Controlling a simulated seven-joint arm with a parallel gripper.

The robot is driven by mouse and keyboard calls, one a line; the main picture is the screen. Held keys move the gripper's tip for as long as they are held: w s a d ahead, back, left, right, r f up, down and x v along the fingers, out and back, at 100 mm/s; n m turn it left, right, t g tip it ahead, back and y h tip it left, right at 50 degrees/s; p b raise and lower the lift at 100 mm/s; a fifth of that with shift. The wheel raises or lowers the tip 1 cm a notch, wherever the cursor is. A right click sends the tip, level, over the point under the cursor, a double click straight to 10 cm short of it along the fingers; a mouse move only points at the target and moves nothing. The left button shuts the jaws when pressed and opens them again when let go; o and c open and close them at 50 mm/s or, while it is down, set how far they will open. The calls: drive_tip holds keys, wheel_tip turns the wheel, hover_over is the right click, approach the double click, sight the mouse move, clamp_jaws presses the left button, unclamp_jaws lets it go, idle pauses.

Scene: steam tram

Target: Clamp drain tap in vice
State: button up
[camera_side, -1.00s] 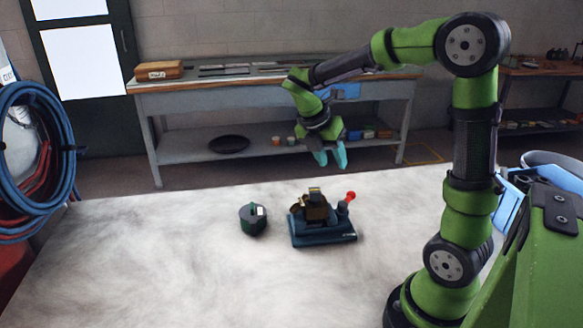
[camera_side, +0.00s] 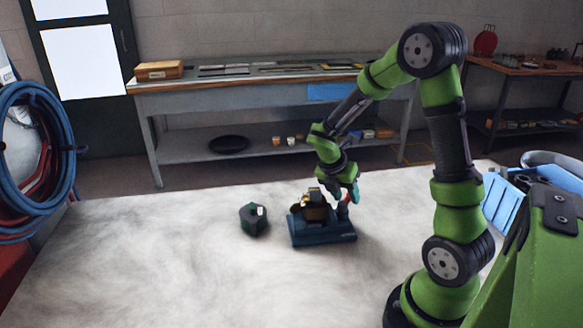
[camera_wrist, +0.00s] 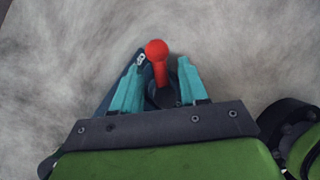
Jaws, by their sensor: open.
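The blue vice (camera_side: 322,234) stands on the pale worktop, and part of its base shows in the wrist view (camera_wrist: 118,75). A brass-coloured piece, which looks like the drain tap (camera_side: 313,210), sits upright at the vice's jaws. I cannot tell how tightly it is held. The vice lever has a red knob (camera_wrist: 157,50). My gripper (camera_side: 346,195) is at the lever, on the vice's right side. In the wrist view my gripper (camera_wrist: 164,62) is open, its teal fingers on either side of the red knob, with a gap visible.
A dark green round pot (camera_side: 253,220) with a pale patch on top stands left of the vice. The worktop (camera_side: 150,270) is otherwise clear at the left and front. A workbench (camera_side: 180,88) stands behind, and blue hoses (camera_side: 60,130) hang at the left.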

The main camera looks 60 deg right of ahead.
clamp_jaws()
drive_tip(key=shift+m, duration=0.3)
drive_tip(key=m, duration=0.1)
drive_tip(key=m+g+y, duration=0.1)
drive_tip(key=m, duration=0.1)
drive_tip(key=shift+s+m, duration=0.3)
drive_tip(key=shift+s, duration=0.1)
drive_tip(key=m+y, duration=0.1)
drive_tip(key=m, duration=0.1)
drive_tip(key=s+m+g+y, duration=0.1)
drive_tip(key=m, duration=0.2)
drive_tip(key=shift+s+m+g, duration=0.1)
drive_tip(key=shift+m+g, duration=0.2)
drive_tip(key=m, duration=0.1)
drive_tip(key=m+y, duration=0.1)
drive_tip(key=m, duration=0.1)
drive_tip(key=s+m+y, duration=0.1)
drive_tip(key=shift+a+m, duration=0.3)
drive_tip(key=shift+a, duration=0.05)
drive_tip(key=m+y, duration=0.1)
drive_tip(key=m, duration=0.1)
drive_tip(key=a+m+y, duration=0.1)
drive_tip(key=m, duration=0.1)
drive_tip(key=shift+s+m, duration=0.15)
drive_tip(key=shift+m, duration=0.15)
